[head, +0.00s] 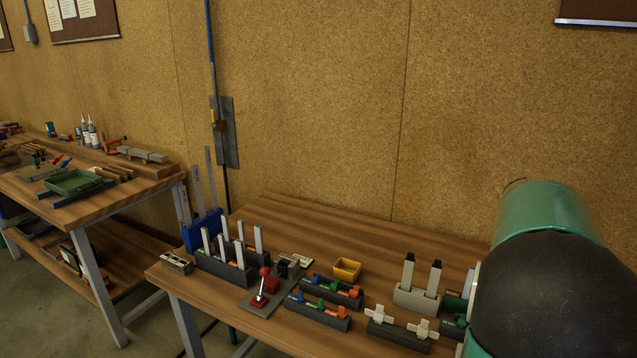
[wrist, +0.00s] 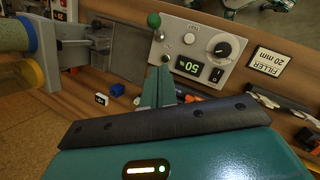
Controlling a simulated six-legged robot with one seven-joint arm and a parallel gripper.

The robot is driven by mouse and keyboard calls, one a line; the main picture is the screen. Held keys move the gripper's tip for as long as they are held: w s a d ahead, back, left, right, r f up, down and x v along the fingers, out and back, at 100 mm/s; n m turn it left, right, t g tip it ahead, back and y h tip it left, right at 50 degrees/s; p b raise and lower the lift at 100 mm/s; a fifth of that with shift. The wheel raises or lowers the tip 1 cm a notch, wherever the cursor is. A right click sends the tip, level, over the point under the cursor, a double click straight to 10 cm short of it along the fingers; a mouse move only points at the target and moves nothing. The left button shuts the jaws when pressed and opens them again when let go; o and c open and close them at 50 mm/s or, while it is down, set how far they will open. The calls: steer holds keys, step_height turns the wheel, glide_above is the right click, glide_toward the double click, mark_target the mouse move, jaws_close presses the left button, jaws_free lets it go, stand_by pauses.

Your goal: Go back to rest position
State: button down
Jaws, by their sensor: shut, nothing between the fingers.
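My gripper (wrist: 158,86) shows in the wrist view, with its two grey-green fingers together and nothing between them. The fingers point at a grey control panel (wrist: 205,48) with a black dial, a lit display reading 50 % and a green-knobbed lever (wrist: 154,20). I cannot tell whether the fingertips touch the panel or are apart from it. In the head view my green and black arm fills the right edge, and the gripper is out of sight there.
The wooden workbench (head: 300,220) carries racks with white upright bars (head: 240,268), a red-knobbed lever (head: 263,281), a yellow bin (head: 347,269) and trays of coloured parts (head: 318,311). A second bench (head: 125,200) stands left. The back middle of the workbench is clear.

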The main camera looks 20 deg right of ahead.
steer(key=a+n+t+y, duration=0.1)
steer(key=a+t, duration=0.9)
steer(key=a, duration=2.9)
steer(key=n, duration=0.2)
steer(key=shift+n+y, duration=0.3)
steer(key=shift+y, duration=0.1)
steer(key=shift+d, duration=0.15)
